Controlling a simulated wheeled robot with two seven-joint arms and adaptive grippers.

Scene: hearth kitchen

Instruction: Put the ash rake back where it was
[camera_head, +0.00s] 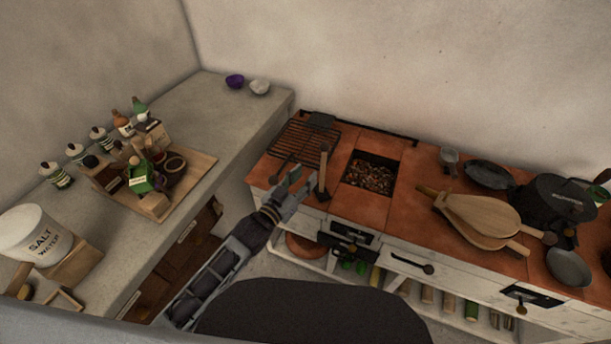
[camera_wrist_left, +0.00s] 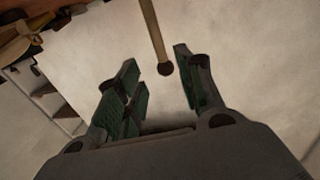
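A wooden rod with a dark end, which looks like the ash rake (camera_head: 323,168), shows at the front left of the tiled hearth top, beside the grill grate. In the left wrist view the rod (camera_wrist_left: 154,32) comes in from the top and ends in a dark round knob near the gap between my fingertips. My left gripper (camera_head: 298,181) is just left of the rod in the head view; it also shows in the left wrist view (camera_wrist_left: 155,80), fingers apart, with nothing clasped. I cannot tell whether the rod touches a finger. My right gripper is not in view.
The black grate (camera_head: 304,143) and an ember pit (camera_head: 370,175) lie behind and right of the rod. Bellows (camera_head: 478,217) and dark pans (camera_head: 489,174) occupy the right side. The left counter holds a wooden tray (camera_head: 196,178) of bottles and a salt-water crock (camera_head: 34,236).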

